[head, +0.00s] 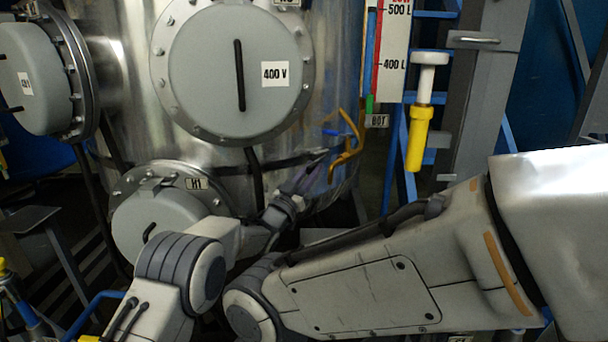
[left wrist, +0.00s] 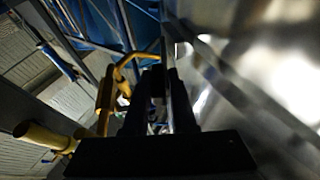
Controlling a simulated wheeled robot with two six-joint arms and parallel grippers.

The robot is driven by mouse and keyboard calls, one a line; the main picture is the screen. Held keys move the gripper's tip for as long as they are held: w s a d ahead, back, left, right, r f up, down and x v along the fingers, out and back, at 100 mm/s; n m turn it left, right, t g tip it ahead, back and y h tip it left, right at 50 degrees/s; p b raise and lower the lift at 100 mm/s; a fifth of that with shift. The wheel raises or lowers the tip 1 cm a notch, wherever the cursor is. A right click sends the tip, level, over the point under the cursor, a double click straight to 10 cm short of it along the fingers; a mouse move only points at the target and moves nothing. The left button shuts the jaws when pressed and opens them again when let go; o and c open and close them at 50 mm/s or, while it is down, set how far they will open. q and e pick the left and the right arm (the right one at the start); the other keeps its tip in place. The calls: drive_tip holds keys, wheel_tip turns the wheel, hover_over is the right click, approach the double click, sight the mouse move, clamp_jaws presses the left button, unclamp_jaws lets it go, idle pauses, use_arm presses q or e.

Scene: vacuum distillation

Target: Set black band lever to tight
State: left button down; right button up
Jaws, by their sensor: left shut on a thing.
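The black band (head: 276,163) runs around the lower part of the shiny metal tank (head: 345,60). My left gripper (head: 318,164) is at the band's right part, with its fingers pointing up and right. It is shut on a small dark part there, which appears to be the band's lever. The fingers hide most of the lever, so its angle is unclear. In the left wrist view the dark fingers (left wrist: 159,105) stand close beside the tank wall (left wrist: 250,75), with a dark piece between their tips. My right gripper is not in view.
A yellow and white cylinder (head: 418,135) hangs at right.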

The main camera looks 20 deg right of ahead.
use_arm(q)
drive_tip(key=shift+s+d+f, duration=0.1)
drive_tip(key=shift+s+d, duration=0.05)
drive_tip(key=shift+d, duration=0.05)
drive_tip(key=c, duration=0.8)
unclamp_jaws()
drive_tip(key=shift+c, duration=0.2)
drive_tip(key=shift+o, duration=0.2)
drive_tip(key=shift+a, duration=0.1)
drive_tip(key=shift+s+a+f, duration=0.1)
drive_tip(key=shift+a, duration=0.35)
drive_tip(key=p+v, duration=0.2)
drive_tip(key=v, duration=0.7)
drive_tip(key=shift+s+f, duration=0.15)
